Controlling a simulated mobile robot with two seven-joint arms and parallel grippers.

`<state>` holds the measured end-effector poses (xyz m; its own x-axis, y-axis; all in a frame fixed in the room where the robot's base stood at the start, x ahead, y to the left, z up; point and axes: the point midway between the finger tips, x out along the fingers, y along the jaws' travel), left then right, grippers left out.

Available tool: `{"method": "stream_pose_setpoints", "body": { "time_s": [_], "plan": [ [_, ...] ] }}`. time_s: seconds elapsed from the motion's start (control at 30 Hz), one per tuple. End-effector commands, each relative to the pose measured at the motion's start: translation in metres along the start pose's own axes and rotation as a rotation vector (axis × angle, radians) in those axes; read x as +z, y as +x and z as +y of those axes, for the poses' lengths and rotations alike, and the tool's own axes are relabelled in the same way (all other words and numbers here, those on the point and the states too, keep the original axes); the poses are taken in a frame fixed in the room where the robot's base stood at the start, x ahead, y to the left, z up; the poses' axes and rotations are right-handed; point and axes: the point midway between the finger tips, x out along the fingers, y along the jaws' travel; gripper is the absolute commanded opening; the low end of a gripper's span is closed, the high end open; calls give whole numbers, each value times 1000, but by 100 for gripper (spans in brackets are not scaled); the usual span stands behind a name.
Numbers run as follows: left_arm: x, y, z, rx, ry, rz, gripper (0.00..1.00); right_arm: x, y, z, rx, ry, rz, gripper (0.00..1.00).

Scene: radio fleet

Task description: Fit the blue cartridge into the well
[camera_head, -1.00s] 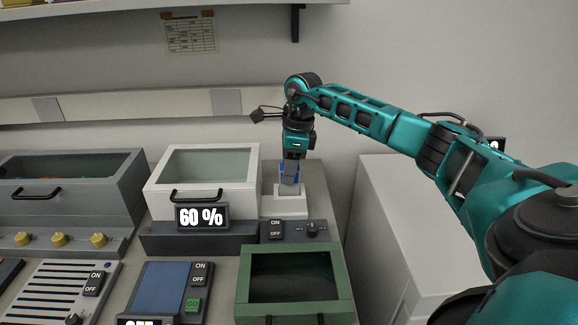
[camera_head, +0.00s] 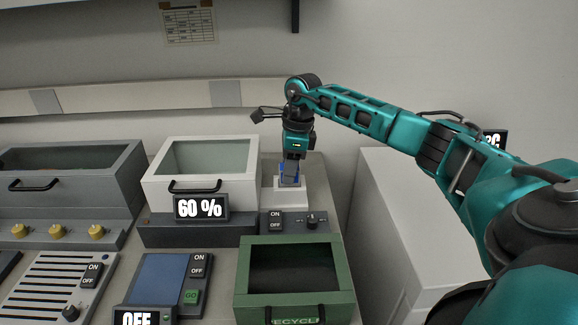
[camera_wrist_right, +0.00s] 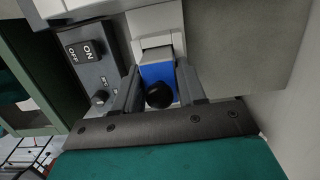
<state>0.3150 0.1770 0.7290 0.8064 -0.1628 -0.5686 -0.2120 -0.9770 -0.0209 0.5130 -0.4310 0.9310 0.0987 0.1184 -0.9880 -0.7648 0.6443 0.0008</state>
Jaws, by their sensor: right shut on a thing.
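The blue cartridge (camera_wrist_right: 158,77) is between the fingers of my right gripper (camera_wrist_right: 157,85), with a black round knob facing the wrist camera. My right gripper is shut on it. In the head view the right gripper (camera_head: 291,176) points down over a white block with the well (camera_head: 291,196), and only a sliver of blue shows beside the fingers. In the wrist view the white block (camera_wrist_right: 155,20) lies just beyond the cartridge's grey end. The cartridge's far end and the well's opening are hidden, so I cannot tell how deep it sits. My left gripper is out of view.
A dark switch panel (camera_head: 292,222) with ON/OFF and a knob stands right in front of the white block. A white lidded box (camera_head: 200,187) with a 60 % display is to the left, a green bin (camera_head: 294,276) in front. A wall rises behind.

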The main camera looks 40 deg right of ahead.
Motion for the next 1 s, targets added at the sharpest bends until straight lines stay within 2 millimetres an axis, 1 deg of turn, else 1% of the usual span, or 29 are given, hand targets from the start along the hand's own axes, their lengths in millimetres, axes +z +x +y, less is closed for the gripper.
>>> {"method": "stream_pose_setpoints", "body": {
  "time_s": [0.23, 0.27, 0.57, 0.83, 0.93, 1.0],
  "plan": [
    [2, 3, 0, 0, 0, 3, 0, -1, 7, 0, 0, 0, -1, 7],
    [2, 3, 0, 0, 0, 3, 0, -1, 7, 0, -1, 0, -1, 41],
    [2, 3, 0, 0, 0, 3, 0, -1, 6, 0, 0, 0, 0, 70],
    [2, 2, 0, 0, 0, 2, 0, -1, 5, 0, 0, 0, 0, 70],
    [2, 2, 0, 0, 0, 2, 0, -1, -3, 0, -1, 0, 0, 70],
    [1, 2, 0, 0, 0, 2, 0, 0, -14, -1, -3, 0, -2, 70]
  ]
}}
